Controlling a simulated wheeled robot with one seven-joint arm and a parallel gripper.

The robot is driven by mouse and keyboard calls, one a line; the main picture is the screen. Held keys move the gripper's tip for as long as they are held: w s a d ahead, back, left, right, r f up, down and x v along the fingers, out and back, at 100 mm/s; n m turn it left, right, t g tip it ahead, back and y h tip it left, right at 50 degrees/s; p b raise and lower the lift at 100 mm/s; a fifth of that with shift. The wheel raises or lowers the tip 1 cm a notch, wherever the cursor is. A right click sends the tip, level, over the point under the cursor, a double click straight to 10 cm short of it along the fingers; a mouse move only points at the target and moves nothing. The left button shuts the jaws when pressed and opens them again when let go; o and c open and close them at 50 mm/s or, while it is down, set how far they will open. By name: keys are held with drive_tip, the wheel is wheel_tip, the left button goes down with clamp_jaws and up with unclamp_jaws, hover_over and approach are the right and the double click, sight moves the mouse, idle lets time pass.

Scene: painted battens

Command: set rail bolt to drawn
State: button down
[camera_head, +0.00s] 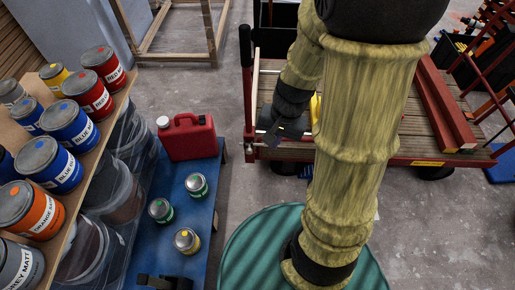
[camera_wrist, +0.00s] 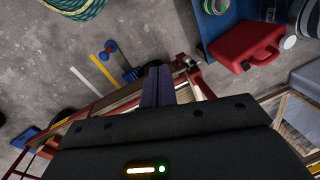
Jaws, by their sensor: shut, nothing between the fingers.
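My gripper (camera_wrist: 158,84) is shut and empty; its two dark fingers lie side by side in the wrist view. In the head view my gripper (camera_head: 272,136) is at the left end of the red-framed trolley (camera_head: 247,100), beside its upright post. The trolley's red rail (camera_wrist: 98,106) passes behind the fingers in the wrist view. I cannot make out the rail bolt for certain in either view. My arm covers much of the trolley deck in the head view, and my gripper body covers the lower part of the wrist view.
A red jerrycan (camera_head: 188,137) and small tins stand on a blue bench (camera_head: 205,230) at left. Shelved paint cans (camera_head: 60,170) are further left.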

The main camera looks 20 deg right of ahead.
drive_tip(key=w+d+f+m+t+y, duration=0.1)
drive_tip(key=w+d+f+m+y, duration=0.1)
drive_tip(key=f+m, duration=0.4)
drive_tip(key=w+d+f+m+t+y, duration=0.1)
drive_tip(key=w+d+f+m, duration=0.4)
drive_tip(key=m, duration=0.6)
wheel_tip(320, 180, down, 2)
drive_tip(key=shift+w+f+y, duration=0.2)
drive_tip(key=shift+w+y, duration=0.4)
drive_tip(key=shift+w, duration=0.65)
drive_tip(key=shift+a, duration=0.1)
drive_tip(key=a+r+b+x, duration=0.1)
drive_tip(key=b+x, duration=0.5)
drive_tip(key=x, duration=0.7)
drive_tip(key=shift+w+a, duration=0.3)
drive_tip(key=shift+w, duration=0.15)
drive_tip(key=shift+f, duration=0.15)
